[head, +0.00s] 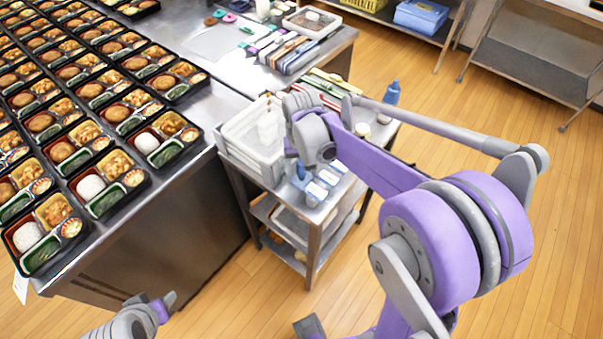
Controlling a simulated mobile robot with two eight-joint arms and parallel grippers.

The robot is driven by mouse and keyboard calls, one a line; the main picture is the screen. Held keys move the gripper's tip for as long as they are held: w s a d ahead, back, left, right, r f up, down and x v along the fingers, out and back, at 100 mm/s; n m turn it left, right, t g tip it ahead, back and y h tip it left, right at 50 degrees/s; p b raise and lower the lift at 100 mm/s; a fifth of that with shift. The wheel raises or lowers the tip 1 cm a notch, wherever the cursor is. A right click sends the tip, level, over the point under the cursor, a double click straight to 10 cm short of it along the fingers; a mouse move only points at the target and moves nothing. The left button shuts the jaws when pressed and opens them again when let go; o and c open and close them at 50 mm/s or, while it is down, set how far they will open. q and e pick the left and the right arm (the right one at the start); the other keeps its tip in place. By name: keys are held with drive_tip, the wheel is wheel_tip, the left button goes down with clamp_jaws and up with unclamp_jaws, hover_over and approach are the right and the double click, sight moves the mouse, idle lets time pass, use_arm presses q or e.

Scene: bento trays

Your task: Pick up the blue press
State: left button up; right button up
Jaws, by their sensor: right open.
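A small blue press (301,177) stands on the top of the steel cart (318,212), near its front left edge, beside several small white-and-blue items. My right gripper (292,150) is just above and behind the press, pointing down over the cart. It is open and appears empty; its fingers are small and partly hidden by my own wrist. I cannot tell whether it touches anything. My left gripper (160,306) shows only in part at the bottom left, low in front of the tray counter and far from the press. Its jaw state is unclear.
White stacked bins (244,147) stand on the cart left of my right gripper. A blue bottle (391,94) stands at the cart's far right. Rows of filled bento trays (110,205) cover the left counter. Wooden floor (215,275) is open in front of the cart.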

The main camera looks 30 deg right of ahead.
drive_tip(key=shift+f, duration=0.3)
clamp_jaws()
drive_tip(key=shift+r, duration=0.1)
